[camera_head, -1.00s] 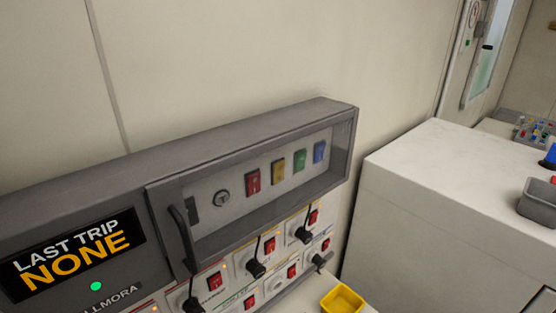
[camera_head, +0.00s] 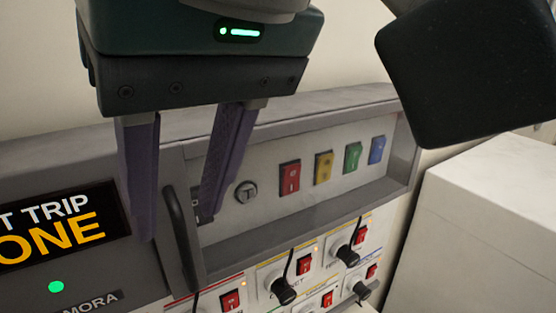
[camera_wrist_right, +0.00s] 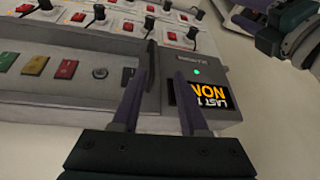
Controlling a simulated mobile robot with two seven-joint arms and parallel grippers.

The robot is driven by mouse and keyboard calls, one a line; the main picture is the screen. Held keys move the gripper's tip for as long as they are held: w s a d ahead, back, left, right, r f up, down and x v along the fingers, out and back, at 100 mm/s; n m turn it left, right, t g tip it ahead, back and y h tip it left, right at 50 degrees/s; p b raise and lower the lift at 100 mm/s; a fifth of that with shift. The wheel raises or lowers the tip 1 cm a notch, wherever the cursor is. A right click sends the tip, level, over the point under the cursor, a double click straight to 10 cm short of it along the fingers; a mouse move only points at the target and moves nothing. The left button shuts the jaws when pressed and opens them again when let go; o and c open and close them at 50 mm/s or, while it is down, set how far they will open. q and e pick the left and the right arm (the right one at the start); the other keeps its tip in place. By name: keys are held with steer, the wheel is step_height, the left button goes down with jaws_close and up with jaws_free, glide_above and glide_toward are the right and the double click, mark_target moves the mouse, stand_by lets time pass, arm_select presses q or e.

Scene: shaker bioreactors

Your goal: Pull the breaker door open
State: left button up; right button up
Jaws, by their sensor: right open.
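The breaker door (camera_head: 300,222) is a grey-framed panel with a clear window, shut over a row of coloured switches. Its handle (camera_head: 182,235) is a dark upright bar at the door's left edge. My right gripper (camera_head: 178,222) is open, fingers pointing down. In the head view its fingertips lie on either side of the handle's upper part; contact cannot be told. In the right wrist view, the open fingers (camera_wrist_right: 162,76) reach to the panel front, between the coloured switches and the display. My left gripper (camera_wrist_right: 250,20) shows at that view's top right; its opening is unclear.
The display (camera_head: 60,230) is left of the handle. Several black knobs with cables and red switches (camera_head: 305,264) sit below the door. A white cabinet (camera_head: 490,220) stands to the right. A dark arm part of mine (camera_head: 465,75) hangs at upper right.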

mark_target(186, 244)
steer(key=shift+h, duration=0.4)
steer(key=p+x, duration=0.1)
steer(key=x, duration=0.3)
steer(key=w+p+x, duration=0.1)
steer(key=p+x, duration=0.1)
steer(key=x, duration=0.2)
steer(key=shift+w, duration=0.25)
steer(key=shift+w+a+f, duration=0.15)
steer(key=shift+a+f, duration=0.05)
steer(key=shift+f, duration=0.4)
jaws_close()
stand_by(0.4)
